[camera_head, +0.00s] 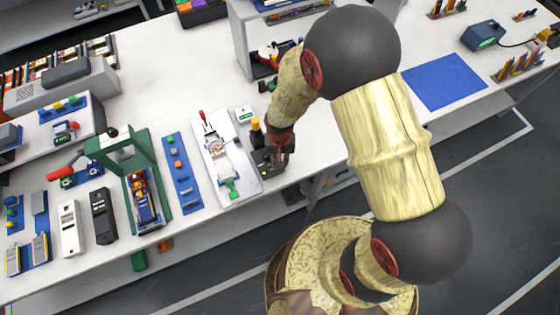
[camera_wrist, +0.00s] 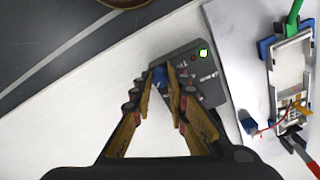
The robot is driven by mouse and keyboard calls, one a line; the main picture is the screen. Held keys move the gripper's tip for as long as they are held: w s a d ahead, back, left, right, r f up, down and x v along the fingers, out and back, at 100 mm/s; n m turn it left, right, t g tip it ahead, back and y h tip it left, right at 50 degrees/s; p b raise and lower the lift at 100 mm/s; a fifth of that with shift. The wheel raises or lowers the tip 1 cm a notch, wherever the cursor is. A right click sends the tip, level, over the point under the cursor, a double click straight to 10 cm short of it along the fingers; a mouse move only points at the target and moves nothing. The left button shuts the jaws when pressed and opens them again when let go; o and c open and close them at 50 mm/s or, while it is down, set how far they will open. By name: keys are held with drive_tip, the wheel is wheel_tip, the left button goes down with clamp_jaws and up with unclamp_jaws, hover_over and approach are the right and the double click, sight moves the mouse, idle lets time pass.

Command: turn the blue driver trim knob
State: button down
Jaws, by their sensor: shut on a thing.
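The blue driver trim knob (camera_wrist: 159,75) shows between my fingertips in the wrist view, on a dark grey box (camera_wrist: 207,78) with a lit green spot. My gripper (camera_wrist: 165,80) is shut on the knob, and its fingers hide part of it. In the head view my gripper (camera_head: 278,155) reaches down over the dark box (camera_head: 262,163) near the front edge of the white bench. The knob cannot be made out in the head view.
A white board with a fixture (camera_head: 222,160) stands close beside the box; it has red and green handles. A yellow-topped black item (camera_head: 256,131) is just behind the box. A blue mat (camera_head: 444,82) lies on the bench to the right. The bench edge is close.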

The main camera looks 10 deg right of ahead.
drive_tip(key=c, duration=1.7)
unclamp_jaws()
wheel_tip(320, 180, up, 12)
drive_tip(key=shift+s, duration=0.1)
